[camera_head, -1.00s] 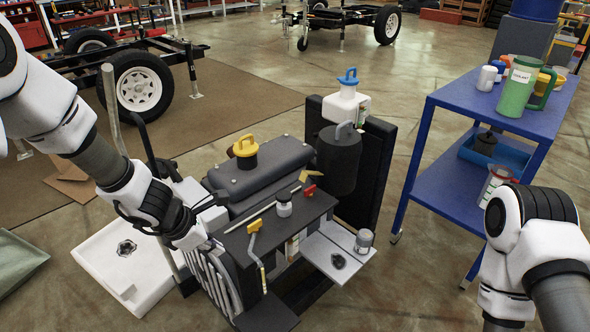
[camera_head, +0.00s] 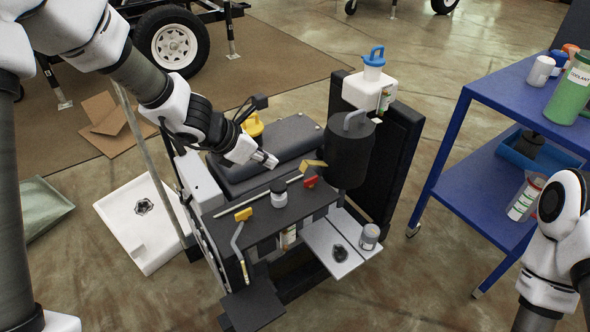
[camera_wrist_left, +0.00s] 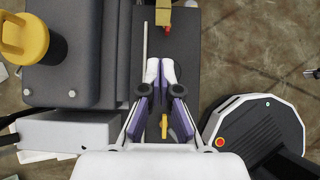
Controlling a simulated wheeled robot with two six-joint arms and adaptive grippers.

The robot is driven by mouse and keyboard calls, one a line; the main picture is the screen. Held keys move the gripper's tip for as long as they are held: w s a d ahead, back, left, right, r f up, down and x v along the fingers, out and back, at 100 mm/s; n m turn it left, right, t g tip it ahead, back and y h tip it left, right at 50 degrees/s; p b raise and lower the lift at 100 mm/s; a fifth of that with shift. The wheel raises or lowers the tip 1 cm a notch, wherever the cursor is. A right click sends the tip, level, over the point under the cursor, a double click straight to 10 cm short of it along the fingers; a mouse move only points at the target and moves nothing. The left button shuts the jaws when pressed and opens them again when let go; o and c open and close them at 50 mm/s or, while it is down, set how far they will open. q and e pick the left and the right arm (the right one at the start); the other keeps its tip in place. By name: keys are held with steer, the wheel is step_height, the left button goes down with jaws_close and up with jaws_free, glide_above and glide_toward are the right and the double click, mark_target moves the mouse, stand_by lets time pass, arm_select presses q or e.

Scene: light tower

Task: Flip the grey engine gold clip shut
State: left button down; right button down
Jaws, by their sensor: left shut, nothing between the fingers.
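The grey engine (camera_head: 285,140) stands in the middle of the head view. Its gold clip (camera_head: 313,163) sits beside the black cylinder, just behind a small red part (camera_head: 311,181), and looks raised at a slant. The clip also shows at the top of the left wrist view (camera_wrist_left: 163,12). My left gripper (camera_head: 270,161) is above the engine, left of the clip and apart from it. Its fingers (camera_wrist_left: 161,66) are shut and empty, pointing toward the clip side. My right arm shows at the lower right of the head view, but its gripper is out of frame.
The black cylinder (camera_head: 350,150) rises right of the clip. A blue cart (camera_head: 468,150) stands to the right.

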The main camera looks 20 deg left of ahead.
arm_select(q)
steer(key=b+x, duration=0.3)
steer(key=x, duration=0.6)
steer(key=shift+f, duration=0.2)
steer(key=shift+w+d+f, duration=0.25)
steer(key=shift+w, duration=0.05)
